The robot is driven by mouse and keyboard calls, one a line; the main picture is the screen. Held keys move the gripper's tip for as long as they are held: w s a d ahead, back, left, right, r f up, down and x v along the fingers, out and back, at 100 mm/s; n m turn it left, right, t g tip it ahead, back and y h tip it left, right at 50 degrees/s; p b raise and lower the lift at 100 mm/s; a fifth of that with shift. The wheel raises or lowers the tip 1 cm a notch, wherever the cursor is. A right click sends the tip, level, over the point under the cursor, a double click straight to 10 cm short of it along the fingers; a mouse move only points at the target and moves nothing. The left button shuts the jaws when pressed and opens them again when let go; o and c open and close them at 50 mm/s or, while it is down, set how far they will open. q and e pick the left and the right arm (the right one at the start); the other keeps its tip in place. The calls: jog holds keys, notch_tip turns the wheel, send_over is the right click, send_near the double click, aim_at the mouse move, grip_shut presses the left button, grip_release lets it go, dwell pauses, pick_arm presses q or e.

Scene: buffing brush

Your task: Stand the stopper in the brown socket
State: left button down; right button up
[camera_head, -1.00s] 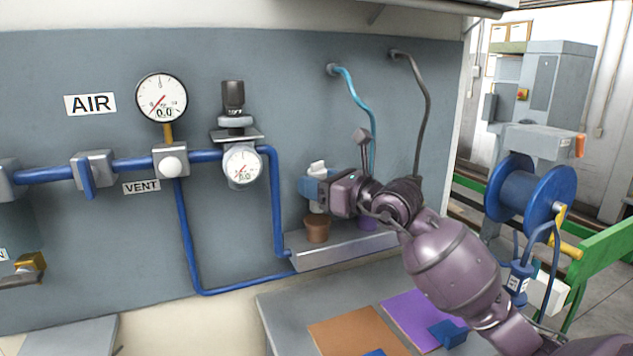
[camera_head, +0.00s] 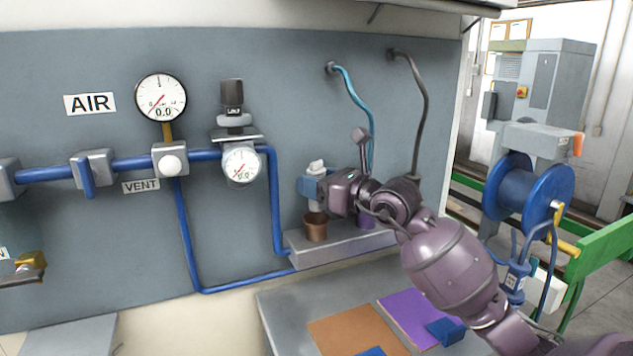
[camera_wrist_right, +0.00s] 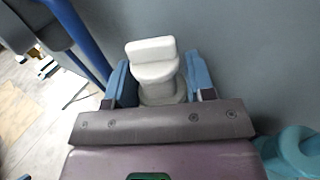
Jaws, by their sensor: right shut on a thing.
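My right gripper (camera_head: 312,187) is shut on the white stopper (camera_head: 316,166), with its blue fingers on either side of it. The stopper looks roughly upright, and its flat top tab sticks up above the fingers. It also shows in the right wrist view (camera_wrist_right: 155,68), between the fingers of the gripper (camera_wrist_right: 158,88). The brown socket (camera_head: 316,231) stands on the grey ledge just below the stopper. The stopper's lower end looks a little above the socket's rim. The purple socket (camera_head: 366,221) is partly hidden behind my right arm. My left gripper is out of view.
The grey ledge (camera_head: 318,258) juts from the wall panel. Blue pipe (camera_head: 276,205) runs close on its left. A teal hose (camera_head: 361,100) and a dark hose (camera_head: 421,100) hang behind my arm. Brown (camera_head: 350,328) and purple mats lie on the table below.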

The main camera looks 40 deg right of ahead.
aim_at(316, 204)
jog(key=shift+f, duration=0.1)
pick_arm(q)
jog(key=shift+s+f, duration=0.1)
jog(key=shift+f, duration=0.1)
pick_arm(e)
jog(key=shift+f, duration=0.4)
pick_arm(q)
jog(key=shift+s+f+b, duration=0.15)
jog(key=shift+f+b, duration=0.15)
jog(key=shift+b, duration=0.05)
pick_arm(e)
jog(key=shift+f, duration=0.6)
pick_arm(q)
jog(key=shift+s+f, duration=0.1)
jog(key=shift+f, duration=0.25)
pick_arm(e)
jog(key=shift+f, duration=0.6)
pick_arm(q)
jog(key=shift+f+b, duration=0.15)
jog(key=shift+b, duration=0.15)
pick_arm(e)
jog(key=shift+f, duration=0.35)
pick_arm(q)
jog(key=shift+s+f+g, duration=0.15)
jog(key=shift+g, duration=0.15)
pick_arm(e)
jog(key=shift+f, duration=0.35)
jog(key=shift+f, duration=0.1)
jog(key=o, duration=1)
